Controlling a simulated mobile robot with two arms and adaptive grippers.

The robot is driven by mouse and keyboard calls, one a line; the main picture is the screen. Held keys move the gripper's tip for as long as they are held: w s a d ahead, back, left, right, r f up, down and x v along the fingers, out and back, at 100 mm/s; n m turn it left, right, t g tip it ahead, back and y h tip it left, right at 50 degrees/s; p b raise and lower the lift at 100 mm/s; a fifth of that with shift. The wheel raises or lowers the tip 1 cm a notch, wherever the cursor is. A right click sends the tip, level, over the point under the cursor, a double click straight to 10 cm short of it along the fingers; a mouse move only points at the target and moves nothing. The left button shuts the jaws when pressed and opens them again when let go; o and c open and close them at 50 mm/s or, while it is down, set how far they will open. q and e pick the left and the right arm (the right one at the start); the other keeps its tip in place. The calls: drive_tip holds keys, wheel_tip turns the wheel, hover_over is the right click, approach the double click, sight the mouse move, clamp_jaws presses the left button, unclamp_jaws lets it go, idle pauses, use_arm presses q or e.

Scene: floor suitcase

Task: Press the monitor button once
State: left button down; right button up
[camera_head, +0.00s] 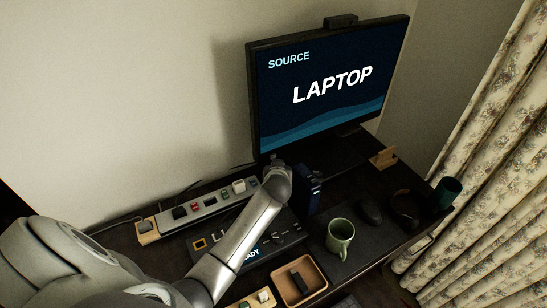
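The monitor (330,85) stands at the back of the desk, lit, and its screen reads "SOURCE" and "LAPTOP". I cannot make out its button in this view. My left arm comes in from the lower left and reaches to just below the monitor's lower left corner. My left gripper (307,188) seems to be the dark shape at the arm's end, in front of the monitor's lower edge. Its fingers are too dark to tell open from shut, and I cannot tell whether it touches the monitor. My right gripper is not in view.
A green mug (340,236), a dark mouse (370,211) and a wooden tray (299,281) lie right of my arm. A power strip (205,206) runs along the wall. My arm partly covers a dark panel (280,240). A dark cup (447,192) stands at the right edge.

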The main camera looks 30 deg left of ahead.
use_arm(q)
drive_tip(key=shift+a, duration=0.1)
drive_tip(key=shift+w+a, duration=0.25)
drive_tip(key=shift+a, duration=0.05)
drive_tip(key=shift+w+a, duration=0.2)
drive_tip(key=shift+a, duration=0.15)
idle(0.8)
drive_tip(key=shift+d, duration=0.1)
drive_tip(key=shift+s+d+p, duration=0.3)
drive_tip(key=shift+s+d, duration=0.15)
drive_tip(key=shift+d, duration=0.2)
drive_tip(key=shift+s+d+p, duration=0.15)
drive_tip(key=shift+s+d, duration=0.25)
drive_tip(key=shift+d, duration=0.3)
drive_tip(key=shift+s+d+p, duration=0.15)
drive_tip(key=shift+s+d, duration=0.3)
drive_tip(key=shift+d, duration=0.3)
drive_tip(key=shift+s+d+p, duration=0.15)
drive_tip(key=shift+s+d, duration=0.25)
drive_tip(key=shift+d, duration=0.3)
